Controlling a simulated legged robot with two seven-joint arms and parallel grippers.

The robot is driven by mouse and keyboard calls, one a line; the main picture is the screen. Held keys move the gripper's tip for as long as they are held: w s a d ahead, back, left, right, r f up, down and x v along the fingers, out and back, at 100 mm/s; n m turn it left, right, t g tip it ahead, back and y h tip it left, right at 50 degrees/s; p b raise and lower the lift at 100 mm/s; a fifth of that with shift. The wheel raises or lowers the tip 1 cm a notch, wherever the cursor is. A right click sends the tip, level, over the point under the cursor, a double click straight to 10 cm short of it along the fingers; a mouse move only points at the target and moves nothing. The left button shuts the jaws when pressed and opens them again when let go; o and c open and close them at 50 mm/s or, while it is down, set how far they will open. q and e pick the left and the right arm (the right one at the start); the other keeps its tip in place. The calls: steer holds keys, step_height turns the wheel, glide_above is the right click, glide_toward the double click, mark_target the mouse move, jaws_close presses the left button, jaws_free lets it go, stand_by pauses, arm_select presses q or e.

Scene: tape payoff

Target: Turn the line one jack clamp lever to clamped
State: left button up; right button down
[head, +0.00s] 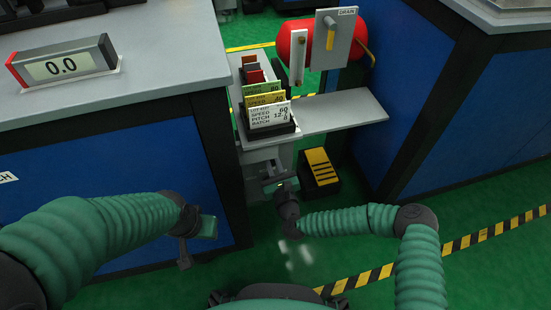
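I cannot make out a label for the line one jack clamp lever, and no lever in view can be surely told as it. My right gripper (274,182) is in front of the light grey housing (264,160) below the card rack. Its fingers are small and partly lost against that housing, so contact and opening are unclear. My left gripper (197,240) hangs in front of the blue cabinet at the left. Its fingers look apart, with nothing seen between them.
A rack of cards (270,112) stands beside a grey shelf (340,112). A black box with a yellow top (319,168) is on the floor. A red tank (292,40) has a DRAIN plate (332,38) in front. A blue cabinet (420,90) bounds the right; green floor (460,190) is clear.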

steer(key=shift+s+a+f+m+b, duration=0.25)
steer(key=shift+a+f+m+b, duration=0.2)
steer(key=shift+m, duration=0.55)
steer(key=shift+a, duration=0.1)
steer(key=c, duration=1.4)
jaws_free()
steer(key=shift+r, duration=0.1)
steer(key=shift+w+r, duration=0.1)
steer(key=p+v, duration=0.7)
steer(key=v, duration=1)
